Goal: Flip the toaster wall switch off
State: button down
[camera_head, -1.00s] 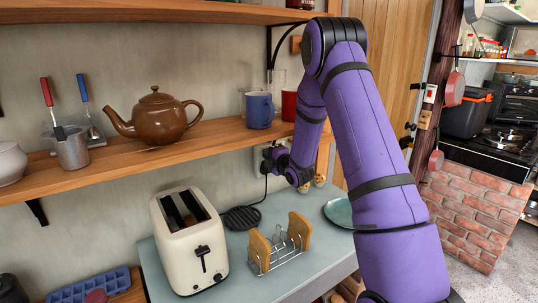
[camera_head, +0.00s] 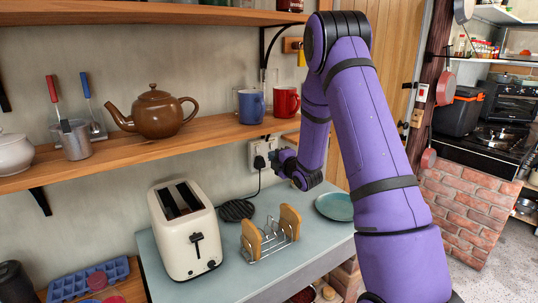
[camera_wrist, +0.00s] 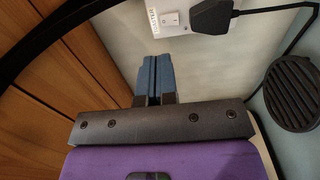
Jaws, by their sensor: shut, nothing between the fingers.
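The white wall socket plate (camera_head: 254,150) is on the wall under the shelf, with a black plug (camera_head: 259,163) in it. In the wrist view the plate (camera_wrist: 158,20) shows a small white rocker switch (camera_wrist: 171,18) beside the plug (camera_wrist: 212,14). I cannot tell which way the switch is set. The cream toaster (camera_head: 185,243) stands on the counter below, to the left. My gripper (camera_wrist: 154,60) has its blue fingers shut and empty, pointing at the wall just below the plate and apart from the switch in the picture. In the head view my wrist partly covers the fingers.
A wooden shelf (camera_head: 140,152) above holds a brown teapot (camera_head: 153,112), a blue mug (camera_head: 250,106) and a red mug (camera_head: 286,101). On the grey counter (camera_head: 232,278) are a toast rack (camera_head: 270,243), a teal plate (camera_head: 335,206) and a round black mat (camera_head: 236,210).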

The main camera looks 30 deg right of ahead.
jog(key=shift+s+d+r, duration=0.1)
jog(key=shift+s+d, duration=0.05)
jog(key=shift+s, duration=2.6)
